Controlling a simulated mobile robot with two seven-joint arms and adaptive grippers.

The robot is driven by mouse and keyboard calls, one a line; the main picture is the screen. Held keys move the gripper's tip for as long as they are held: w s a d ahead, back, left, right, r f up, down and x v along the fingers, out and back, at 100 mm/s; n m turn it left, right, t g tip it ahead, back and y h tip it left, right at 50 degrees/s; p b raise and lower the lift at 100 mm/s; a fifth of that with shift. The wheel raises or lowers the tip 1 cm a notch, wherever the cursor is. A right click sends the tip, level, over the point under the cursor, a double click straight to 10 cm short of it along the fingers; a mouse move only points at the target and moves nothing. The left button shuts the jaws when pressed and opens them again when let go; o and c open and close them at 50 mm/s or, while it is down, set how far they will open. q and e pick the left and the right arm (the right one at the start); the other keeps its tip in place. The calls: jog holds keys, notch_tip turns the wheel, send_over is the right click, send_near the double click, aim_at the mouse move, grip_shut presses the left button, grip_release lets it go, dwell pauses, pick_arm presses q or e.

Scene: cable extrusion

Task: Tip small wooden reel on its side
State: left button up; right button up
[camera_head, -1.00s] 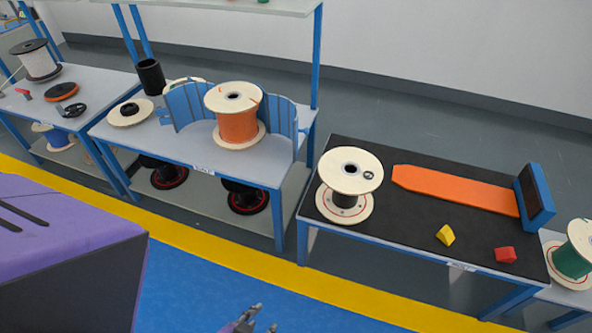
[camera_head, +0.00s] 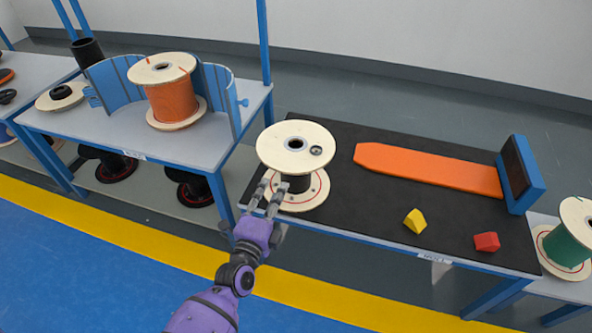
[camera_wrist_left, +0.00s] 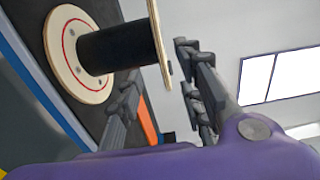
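The small wooden reel (camera_head: 297,147) stands upright on the black-topped table's left end. It has pale round flanges and a black core. In the left wrist view its black core (camera_wrist_left: 115,47) and lower flange (camera_wrist_left: 68,60) show, with the upper flange edge-on between the fingers' lines. My left gripper (camera_head: 269,192) is at the reel's near side, over the table's front edge, with its fingers apart. The fingers also show spread in the left wrist view (camera_wrist_left: 157,66). Whether a finger touches the reel cannot be told. My right gripper is out of view.
On the black table (camera_head: 345,205) lie an orange ramp-like board (camera_head: 430,171) with a blue-framed end plate (camera_head: 522,174), a yellow block (camera_head: 415,221) and a red block (camera_head: 486,242). A larger orange reel (camera_head: 172,100) stands on the left table. A green reel (camera_head: 567,240) is at right.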

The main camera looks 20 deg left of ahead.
aim_at(285, 166)
pick_arm(q)
jog(key=w+b, duration=0.2)
jog(key=w, duration=0.7)
jog(key=shift+w+d+b, duration=0.15)
jog(key=shift+w+b, duration=0.15)
jog(key=shift+w, duration=0.6)
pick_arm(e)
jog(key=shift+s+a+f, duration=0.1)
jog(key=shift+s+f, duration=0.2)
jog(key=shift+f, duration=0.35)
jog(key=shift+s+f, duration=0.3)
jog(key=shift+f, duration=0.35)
pick_arm(q)
grip_shut()
jog(key=shift+r, duration=0.2)
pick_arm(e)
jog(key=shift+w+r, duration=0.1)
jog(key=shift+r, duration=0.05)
